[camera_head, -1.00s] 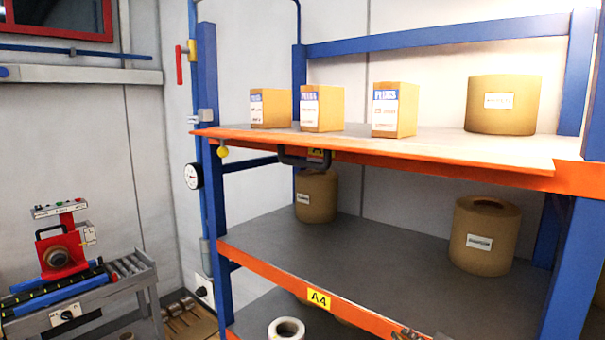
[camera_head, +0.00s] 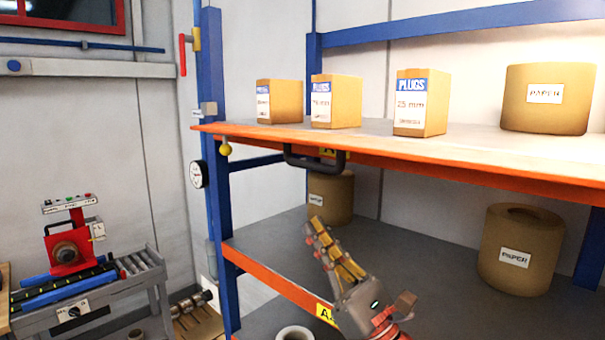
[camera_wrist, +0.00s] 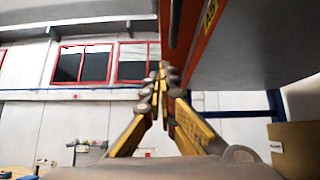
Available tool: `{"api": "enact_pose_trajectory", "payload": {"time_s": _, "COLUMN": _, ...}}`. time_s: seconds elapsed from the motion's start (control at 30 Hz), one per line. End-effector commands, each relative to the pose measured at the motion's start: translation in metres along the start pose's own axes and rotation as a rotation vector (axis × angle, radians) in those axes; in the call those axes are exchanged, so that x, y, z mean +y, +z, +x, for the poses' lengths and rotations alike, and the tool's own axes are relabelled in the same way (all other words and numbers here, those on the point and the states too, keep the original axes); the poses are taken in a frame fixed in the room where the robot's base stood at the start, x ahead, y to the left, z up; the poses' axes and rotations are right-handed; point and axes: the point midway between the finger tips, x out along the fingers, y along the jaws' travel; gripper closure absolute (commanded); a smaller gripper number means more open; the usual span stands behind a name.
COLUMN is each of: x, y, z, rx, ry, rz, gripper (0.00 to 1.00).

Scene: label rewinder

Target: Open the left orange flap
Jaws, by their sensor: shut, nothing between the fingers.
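The orange flap (camera_head: 400,158) runs along the front of the upper shelf, its left corner sticking out past the blue post. A black bar handle (camera_head: 315,160) hangs under its left part. The flap looks level; I cannot tell its hinge. My gripper (camera_head: 313,222), with yellow and grey fingers, is below the handle and apart from it in the head view. In the wrist view the fingertips (camera_wrist: 161,70) meet and hold nothing. There the orange edge (camera_wrist: 205,35) and a dark bar (camera_wrist: 175,20), probably the handle, are beyond the fingertips.
Plugs boxes (camera_head: 335,100) and a paper roll (camera_head: 548,98) stand on the upper shelf. More rolls (camera_head: 520,250) stand on the grey lower shelf (camera_head: 270,235). A blue post (camera_head: 212,80) with a gauge (camera_head: 198,174) is at the left. A red machine (camera_head: 70,250) stands farther left.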

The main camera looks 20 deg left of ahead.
Motion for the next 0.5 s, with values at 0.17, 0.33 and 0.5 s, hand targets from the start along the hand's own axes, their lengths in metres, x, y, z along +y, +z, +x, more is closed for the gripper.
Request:
{"api": "enact_pose_trajectory", "payload": {"time_s": 0.17, "x": 0.002, "y": 0.001, "z": 0.016, "rx": -0.006, "ry": 0.008, "rz": -0.006, "gripper": 1.0}}
{"api": "enact_pose_trajectory", "payload": {"time_s": 0.33, "x": 0.003, "y": 0.001, "z": 0.047, "rx": -0.005, "ry": 0.008, "rz": -0.005, "gripper": 1.0}}
{"api": "enact_pose_trajectory", "payload": {"time_s": 0.5, "x": 0.002, "y": 0.001, "z": 0.08, "rx": -0.004, "ry": 0.006, "rz": -0.004, "gripper": 1.0}}
